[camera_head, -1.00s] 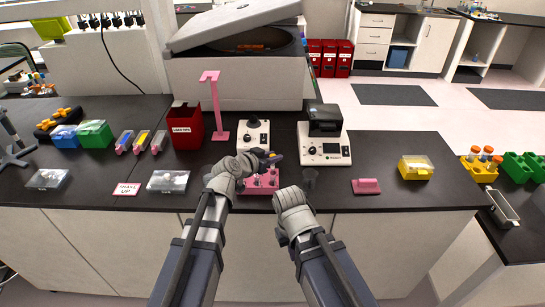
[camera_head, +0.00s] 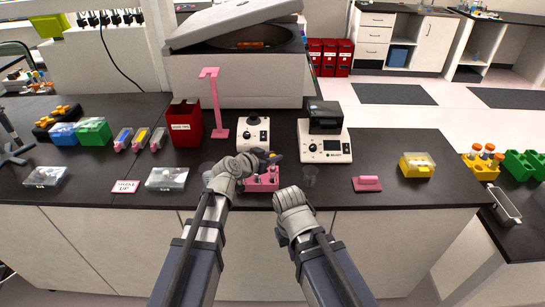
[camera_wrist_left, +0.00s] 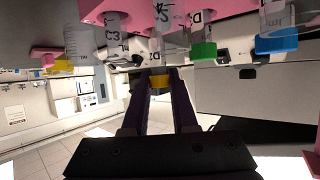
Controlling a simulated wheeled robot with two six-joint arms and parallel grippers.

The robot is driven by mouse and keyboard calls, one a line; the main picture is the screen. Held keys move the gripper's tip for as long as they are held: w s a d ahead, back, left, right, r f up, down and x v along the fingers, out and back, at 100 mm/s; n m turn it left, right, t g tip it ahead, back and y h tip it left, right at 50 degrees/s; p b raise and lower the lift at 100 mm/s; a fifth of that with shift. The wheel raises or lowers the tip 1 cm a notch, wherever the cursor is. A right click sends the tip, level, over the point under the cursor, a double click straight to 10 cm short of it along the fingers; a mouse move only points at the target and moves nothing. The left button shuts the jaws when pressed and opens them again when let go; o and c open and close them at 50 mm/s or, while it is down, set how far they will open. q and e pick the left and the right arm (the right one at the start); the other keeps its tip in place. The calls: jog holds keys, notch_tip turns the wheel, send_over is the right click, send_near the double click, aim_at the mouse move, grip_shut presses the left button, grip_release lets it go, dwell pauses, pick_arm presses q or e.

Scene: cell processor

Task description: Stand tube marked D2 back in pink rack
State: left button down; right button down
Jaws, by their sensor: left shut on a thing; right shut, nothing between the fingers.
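The pink rack (camera_head: 261,186) stands at the bench's front edge between my arms, with tubes in it. It also shows along the top of the left wrist view (camera_wrist_left: 222,8), where green-capped (camera_wrist_left: 203,50) and blue-capped (camera_wrist_left: 276,44) tubes hang and one tube reads C3. My left gripper (camera_head: 273,158) is above the rack, partly hidden by its own wrist. In the left wrist view its dark fingers (camera_wrist_left: 158,84) are shut on a yellow-capped tube (camera_wrist_left: 158,79) close to the rack.
A white device (camera_head: 324,148) and a smaller one with a round top (camera_head: 253,135) stand behind the rack. A pink stand (camera_head: 214,105) and a red bin (camera_head: 186,127) are left of them. A faint clear cup (camera_head: 310,175) is right of the rack.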

pick_arm(q)
jog(key=shift+f+b, duration=0.8)
jog(key=shift+b, duration=0.05)
jog(key=shift+f+b, duration=0.4)
jog(key=shift+f, duration=0.05)
jog(key=shift+r, duration=0.1)
jog(key=c, duration=0.6)
grip_release()
jog(key=p+v, duration=0.3)
jog(key=v, duration=0.4)
jog(key=shift+s+a+r, duration=0.1)
jog(key=shift+s, duration=0.1)
jog(key=shift+s+a, duration=0.15)
